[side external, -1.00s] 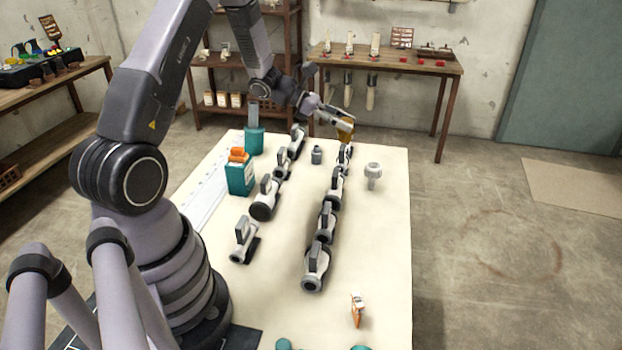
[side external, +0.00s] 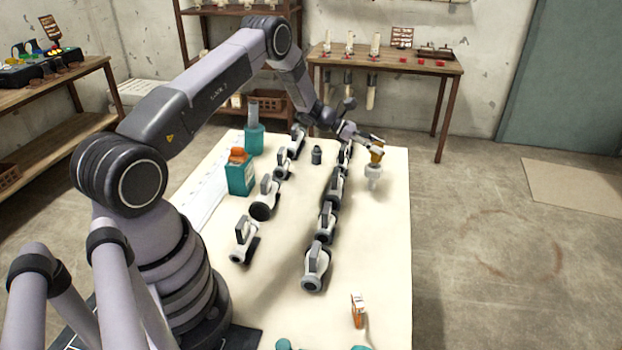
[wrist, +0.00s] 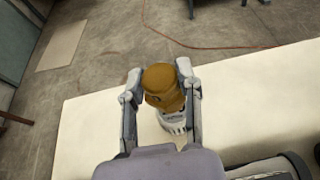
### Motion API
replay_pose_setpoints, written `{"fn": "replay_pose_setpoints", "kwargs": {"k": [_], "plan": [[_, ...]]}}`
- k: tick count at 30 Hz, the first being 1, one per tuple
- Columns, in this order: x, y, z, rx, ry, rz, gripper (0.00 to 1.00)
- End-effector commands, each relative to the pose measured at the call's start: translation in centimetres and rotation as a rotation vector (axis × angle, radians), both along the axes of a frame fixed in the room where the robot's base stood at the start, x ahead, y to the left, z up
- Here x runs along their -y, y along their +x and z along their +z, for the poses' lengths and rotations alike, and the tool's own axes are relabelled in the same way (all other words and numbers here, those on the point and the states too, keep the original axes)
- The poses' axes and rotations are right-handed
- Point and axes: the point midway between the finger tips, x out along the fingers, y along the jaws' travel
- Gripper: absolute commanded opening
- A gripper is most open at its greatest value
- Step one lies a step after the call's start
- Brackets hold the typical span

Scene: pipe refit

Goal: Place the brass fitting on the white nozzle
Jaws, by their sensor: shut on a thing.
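The brass fitting (side external: 377,152) is between the fingers of my gripper (side external: 376,144), which is shut on it. The white nozzle (side external: 373,173) stands upright near the table's right edge, directly below the fitting in the side view. In the wrist view, the brass fitting (wrist: 163,84) sits between the two fingertips of my gripper (wrist: 161,88) and covers the upper part of the white nozzle (wrist: 174,122). The fitting looks at or just above the nozzle's top; I cannot tell whether they touch.
A row of grey-and-white pipe pieces (side external: 326,222) runs down the table, left of the nozzle. A second row (side external: 265,198) stands further left, near a teal box (side external: 240,178). A small dark bottle (side external: 316,155) stands behind.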

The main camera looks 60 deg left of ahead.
Motion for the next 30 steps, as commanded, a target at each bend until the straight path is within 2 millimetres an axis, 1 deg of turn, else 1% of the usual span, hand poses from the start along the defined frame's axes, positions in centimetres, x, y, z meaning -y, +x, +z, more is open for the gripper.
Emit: {"fn": "replay_pose_setpoints", "kwargs": {"k": [1, 3, 11, 12, 18, 27, 30], "plan": [[-0.01, -0.04, -0.86, -0.002, -0.002, 0.001, 0.00], [-0.03, -0.01, -1.47, 0.000, -0.001, 0.001, 0.00], [-0.04, -0.02, -1.54, 0.001, 0.000, 0.001, 0.00], [-0.04, -0.03, -1.60, 0.000, 0.000, 0.001, 0.35], [-0.03, -0.04, -1.58, 0.000, 0.000, 0.001, 0.62], [-0.03, -0.04, -1.47, 0.000, 0.000, 0.001, 0.62], [-0.54, -0.45, -1.23, 0.000, 0.000, 0.002, 0.62]]}}
